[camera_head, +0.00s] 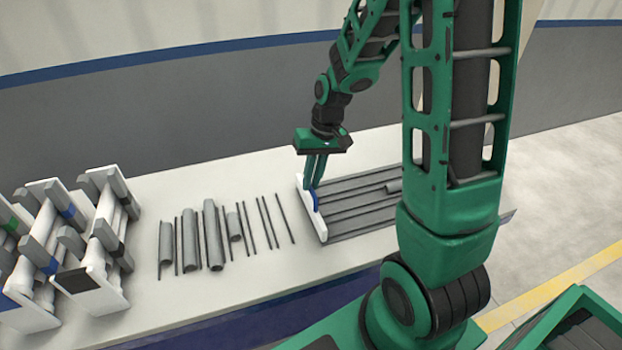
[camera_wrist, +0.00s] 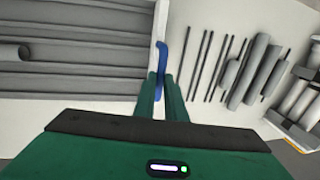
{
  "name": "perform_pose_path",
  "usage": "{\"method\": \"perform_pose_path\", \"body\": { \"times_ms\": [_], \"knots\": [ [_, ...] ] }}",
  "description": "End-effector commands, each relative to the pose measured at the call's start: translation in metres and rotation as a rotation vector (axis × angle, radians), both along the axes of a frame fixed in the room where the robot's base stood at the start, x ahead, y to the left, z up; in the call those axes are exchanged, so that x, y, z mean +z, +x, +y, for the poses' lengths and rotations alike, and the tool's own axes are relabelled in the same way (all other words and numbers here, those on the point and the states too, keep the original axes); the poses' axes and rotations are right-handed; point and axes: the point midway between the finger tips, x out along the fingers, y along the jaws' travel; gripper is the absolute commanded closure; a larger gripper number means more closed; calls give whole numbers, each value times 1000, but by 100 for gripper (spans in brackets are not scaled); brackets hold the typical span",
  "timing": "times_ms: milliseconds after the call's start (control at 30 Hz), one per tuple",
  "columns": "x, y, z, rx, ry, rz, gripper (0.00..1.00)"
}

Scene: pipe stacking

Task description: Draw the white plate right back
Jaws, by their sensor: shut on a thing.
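The white plate (camera_head: 312,214) stands upright along the left end of a grey grooved tray (camera_head: 350,208) on the table. A blue handle (camera_head: 315,200) is fixed to the plate. My gripper (camera_head: 314,186) reaches down from above, and its fingers are shut on the blue handle. In the wrist view the handle (camera_wrist: 160,62) rises between my two green fingers (camera_wrist: 161,92), with the white plate (camera_wrist: 160,25) beside it at the tray's edge. The lower part of the handle is hidden by the fingers.
Several grey pipes (camera_head: 212,236) and thin dark rods (camera_head: 268,222) lie on the table left of the plate. White racks (camera_head: 100,255) holding rollers stand at the far left. A short pipe piece (camera_head: 393,187) lies on the tray. A bare strip of table separates the plate from the nearest rod.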

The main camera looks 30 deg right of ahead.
Motion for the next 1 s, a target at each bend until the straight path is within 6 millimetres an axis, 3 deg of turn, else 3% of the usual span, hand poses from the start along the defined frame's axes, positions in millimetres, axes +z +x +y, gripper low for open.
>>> {"method": "perform_pose_path", "body": {
  "times_ms": [67, 100, 167, 200, 567, 1000],
  "knots": [
    [1, 3, 6, 13, 8, -9, 100],
    [1, 3, 6, 13, 8, -9, 87],
    [1, 3, 6, 13, 9, -10, 73],
    [1, 3, 6, 12, 9, -8, 71],
    [6, 1, 2, 7, 5, -6, 71],
    [78, -1, -13, 6, 6, -8, 71]
  ]
}}
